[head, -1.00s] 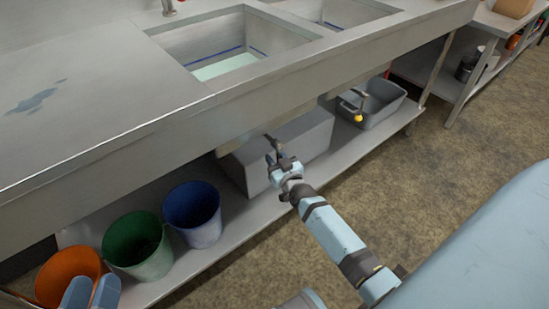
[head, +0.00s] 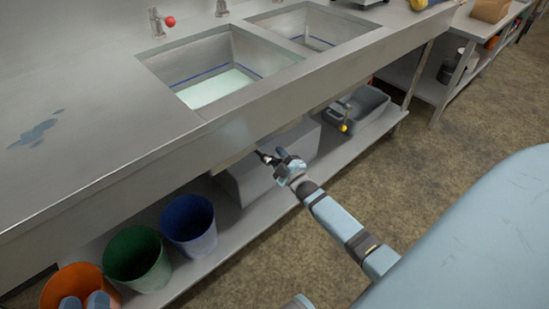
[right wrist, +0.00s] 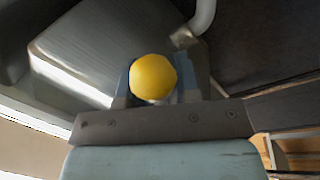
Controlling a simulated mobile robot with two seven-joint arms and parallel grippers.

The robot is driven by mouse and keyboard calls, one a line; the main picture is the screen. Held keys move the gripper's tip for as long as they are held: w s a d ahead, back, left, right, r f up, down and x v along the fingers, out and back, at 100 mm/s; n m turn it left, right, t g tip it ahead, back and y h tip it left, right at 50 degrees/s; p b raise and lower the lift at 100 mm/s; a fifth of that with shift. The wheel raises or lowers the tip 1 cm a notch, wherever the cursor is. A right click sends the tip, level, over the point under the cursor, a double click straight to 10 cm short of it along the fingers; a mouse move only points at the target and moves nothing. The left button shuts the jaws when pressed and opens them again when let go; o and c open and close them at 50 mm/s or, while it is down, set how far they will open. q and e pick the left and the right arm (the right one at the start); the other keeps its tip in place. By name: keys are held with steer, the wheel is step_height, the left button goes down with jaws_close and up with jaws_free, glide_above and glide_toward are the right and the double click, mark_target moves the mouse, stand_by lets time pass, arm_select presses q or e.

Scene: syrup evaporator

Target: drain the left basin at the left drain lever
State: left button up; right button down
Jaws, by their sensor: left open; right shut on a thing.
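The left basin (head: 186,68) is sunk in the steel counter, with pale green liquid (head: 215,88) in its bottom below a blue line. My right gripper (head: 274,159) is below the counter's front edge, in front of the grey box. In the right wrist view a yellow ball knob (right wrist: 153,77) sits between its fingers, and the gripper is shut on it. The knob is hidden in the head view; a dark lever part (head: 263,155) shows at the fingertips. My left gripper (head: 84,303) is open and empty at the bottom left, over the orange bucket.
The right basin (head: 285,27) lies beside the left one. Another yellow knob (head: 343,127) hangs in front of a grey tub (head: 365,112). Orange (head: 60,284), green (head: 138,257) and blue (head: 189,222) buckets and a grey box (head: 246,185) stand on the lower shelf.

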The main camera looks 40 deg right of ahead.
arm_select(q)
steer(key=shift+g+y, duration=0.7)
steer(key=shift+g, duration=0.2)
steer(key=f, duration=0.2)
steer(key=a+f+p, duration=0.1)
steer(key=f, duration=0.1)
steer(key=shift+s+a, duration=0.15)
steer(key=shift+s, duration=0.05)
arm_select(e)
steer(key=r+n, duration=0.1)
steer(key=n, duration=0.1)
steer(key=d+r+n+y, duration=0.1)
steer(key=n, duration=0.1)
steer(key=r+n, duration=0.1)
steer(key=n, duration=0.1)
steer(key=shift+d+r+n+y, duration=0.25)
steer(key=shift+n+y, duration=0.05)
steer(key=c, duration=0.8)
jaws_free()
steer(key=shift+c, duration=0.2)
arm_select(q)
steer(key=shift+w+r, duration=0.1)
steer(key=shift+r, duration=0.3)
steer(key=shift+p, duration=0.3)
